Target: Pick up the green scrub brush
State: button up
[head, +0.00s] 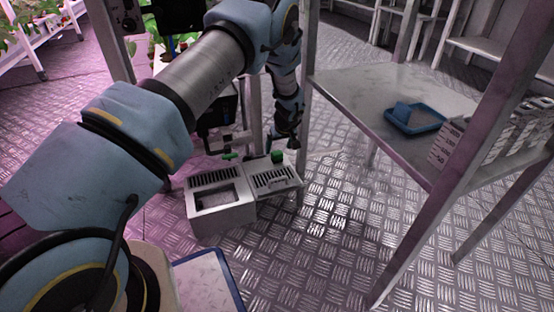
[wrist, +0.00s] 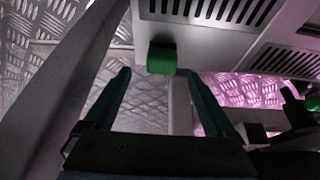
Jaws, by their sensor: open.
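A small green block (head: 278,157), which looks like the green scrub brush, sits on the slotted top of a grey box unit (head: 222,215) on the floor. In the wrist view the green block (wrist: 162,58) shows at the edge of the slotted surface, just beyond and between my fingertips. My gripper (wrist: 158,76) is open with nothing between its two dark green fingers. In the head view my gripper is partly hidden by the arm, just above the block. The underside of the block is hidden.
A second green piece (head: 230,157) lies on the box unit's back left edge. A metal table (head: 350,85) at right bears a blue tray (head: 393,125) and a white rack (head: 445,145). Its leg (wrist: 60,95) stands close left of my gripper. Patterned floor is clear in front.

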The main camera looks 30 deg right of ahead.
aim_at(277, 152)
jog(key=x, duration=0.1)
jog(key=b+x, duration=0.2)
jog(key=x, duration=0.1)
jog(key=shift+s+a+f, duration=0.15)
jog(key=shift+s, duration=0.1)
jog(key=shift+w+f+b, duration=0.2)
jog(key=shift+f+b, duration=0.1)
jog(key=shift+r, duration=0.1)
grip_shut()
jog(key=shift+r, duration=0.1)
notch_tip(277, 152, up, 7)
jog(key=p, duration=0.3)
jog(key=shift+p, duration=0.3)
jog(key=s+a+p, duration=0.2)
jog(key=s+p, duration=0.2)
jog(key=s, duration=1.4)
jog(key=shift+p, duration=0.35)
